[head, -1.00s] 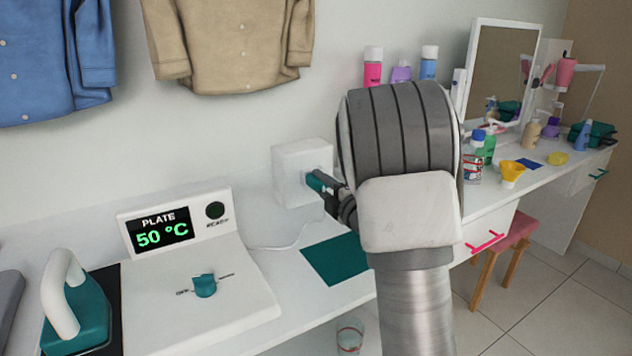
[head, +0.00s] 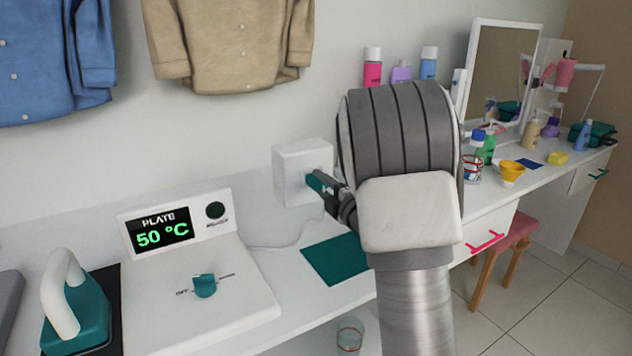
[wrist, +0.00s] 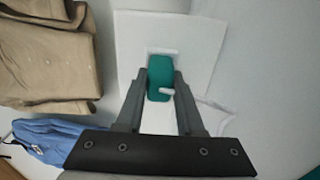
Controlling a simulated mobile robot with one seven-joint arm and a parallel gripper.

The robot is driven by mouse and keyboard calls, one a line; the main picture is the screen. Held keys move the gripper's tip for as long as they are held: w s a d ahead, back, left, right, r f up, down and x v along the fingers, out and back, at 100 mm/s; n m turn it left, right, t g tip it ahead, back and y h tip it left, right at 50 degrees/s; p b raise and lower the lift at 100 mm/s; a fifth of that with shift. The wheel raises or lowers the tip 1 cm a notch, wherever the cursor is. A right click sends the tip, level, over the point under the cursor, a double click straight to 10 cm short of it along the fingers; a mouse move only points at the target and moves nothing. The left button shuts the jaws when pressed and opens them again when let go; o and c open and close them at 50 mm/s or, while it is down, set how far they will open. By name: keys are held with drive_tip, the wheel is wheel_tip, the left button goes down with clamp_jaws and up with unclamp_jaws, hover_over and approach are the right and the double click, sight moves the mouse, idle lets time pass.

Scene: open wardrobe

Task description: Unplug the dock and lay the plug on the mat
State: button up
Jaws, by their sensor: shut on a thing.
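The teal plug (wrist: 160,76) sits at the white wall socket box (wrist: 165,28) in the wrist view, between my two fingers. My gripper (wrist: 160,88) is shut on the plug, one finger on each side. In the head view the plug (head: 317,182) shows at the front of the socket box (head: 290,165), with my gripper (head: 328,188) partly behind my arm. How deep the plug sits in the socket cannot be told. The teal mat (head: 335,260) lies flat and bare on the white counter, below and in front of the box. The dock (head: 205,300) displays "PLATE 50 °C".
A teal iron (head: 80,315) stands on the dock's dark plate at the left. A thin white cord (head: 285,245) runs along the counter. A glass (head: 349,335) stands below the counter edge. Shirts hang above; bottles and a mirror (head: 500,75) stand to the right.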

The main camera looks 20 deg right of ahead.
sight(323, 185)
clamp_jaws()
drive_tip(key=shift+s+d+b, duration=0.2)
drive_tip(key=shift+s+b, duration=0.7)
drive_tip(key=shift+s, duration=0.35)
idle(1.0)
drive_tip(key=shift+s+d+b, duration=0.2)
drive_tip(key=shift+s+b, duration=0.2)
drive_tip(key=shift+s, duration=0.55)
drive_tip(key=shift+s+d+b, duration=0.2)
drive_tip(key=shift+s+b, duration=0.2)
drive_tip(key=shift+s, duration=0.55)
drive_tip(key=shift+r+p, duration=0.1)
drive_tip(key=shift+p, duration=0.3)
